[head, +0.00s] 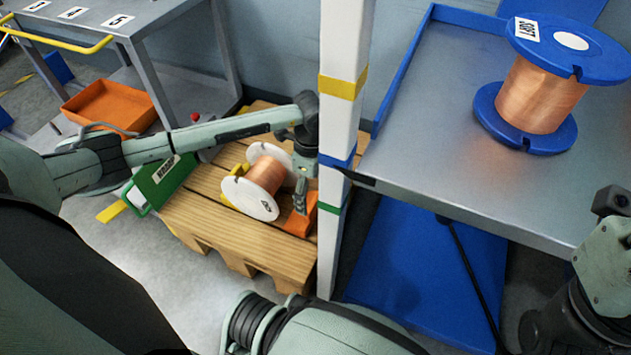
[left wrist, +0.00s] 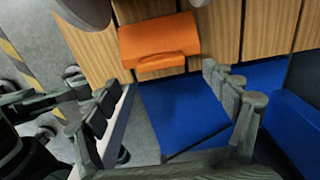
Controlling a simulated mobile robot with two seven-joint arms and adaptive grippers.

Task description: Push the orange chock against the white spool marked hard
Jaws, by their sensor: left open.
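The white spool (head: 252,199) wound with copper wire lies on its side on a wooden pallet; its small label is unreadable here. The orange chock (head: 301,222) sits on the pallet to the right of the spool. I cannot tell whether chock and spool touch. My left gripper (head: 301,198) points down at the chock, partly covering it. Its fingers (left wrist: 165,105) are wide apart with nothing between them. My right arm shows at the right edge; its fingertips are not visible.
A white post (head: 342,135) with coloured bands stands close right of my left gripper. A metal table (head: 440,150) holds a blue spool (head: 540,85) marked SOFT. A green case (head: 160,182) and yellow piece (head: 236,172) lie left of the spool. An orange bin (head: 108,107) sits on a cart.

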